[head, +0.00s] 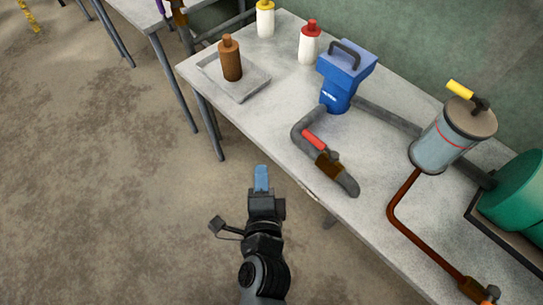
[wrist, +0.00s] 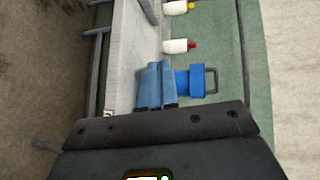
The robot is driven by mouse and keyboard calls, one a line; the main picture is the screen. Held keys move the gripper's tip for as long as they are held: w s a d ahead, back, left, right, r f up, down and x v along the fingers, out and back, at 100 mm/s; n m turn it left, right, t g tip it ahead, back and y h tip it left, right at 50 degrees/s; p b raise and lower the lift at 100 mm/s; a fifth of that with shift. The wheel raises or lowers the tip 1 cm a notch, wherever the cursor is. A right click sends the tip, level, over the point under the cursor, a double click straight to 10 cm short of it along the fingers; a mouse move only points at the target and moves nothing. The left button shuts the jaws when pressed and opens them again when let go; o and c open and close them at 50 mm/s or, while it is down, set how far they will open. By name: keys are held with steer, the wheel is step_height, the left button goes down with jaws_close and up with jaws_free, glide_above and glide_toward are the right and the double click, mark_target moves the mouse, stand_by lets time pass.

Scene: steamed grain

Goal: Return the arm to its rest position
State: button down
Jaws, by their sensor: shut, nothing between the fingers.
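My gripper (head: 262,180) has blue fingers and is at the lower middle of the head view, in front of the table's near edge and over the floor. In the wrist view my gripper (wrist: 157,75) shows its blue fingers together, with nothing held. My black arm reaches up from the bottom of the head view.
The table (head: 285,123) holds a brown bottle (head: 231,60) on a tray (head: 245,93), white bottles with a yellow cap (head: 265,20) and a red cap (head: 309,46), a blue device (head: 343,75), pipes with a red-handled valve (head: 325,160), and a clear cylinder (head: 440,143). Floor left is clear.

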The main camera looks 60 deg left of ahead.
steer(key=s+d+r+t+h, duration=0.2)
steer(key=d+t+h, duration=0.15)
steer(key=d, duration=1.15)
steer(key=s+d+r+t+h, duration=0.1)
steer(key=d+r+t+h, duration=0.3)
steer(key=d, duration=1.1)
steer(key=s+d+r+n+h, duration=0.2)
steer(key=s+d+r+h, duration=0.1)
steer(key=d, duration=0.5)
steer(key=s+d+r+n+h, duration=0.3)
steer(key=s+d+r, duration=0.3)
steer(key=d, duration=0.3)
steer(key=shift+s+r+n, duration=0.3)
steer(key=shift+r, duration=0.55)
steer(key=shift+w+d+f+h, duration=0.1)
steer(key=shift+h, duration=0.15)
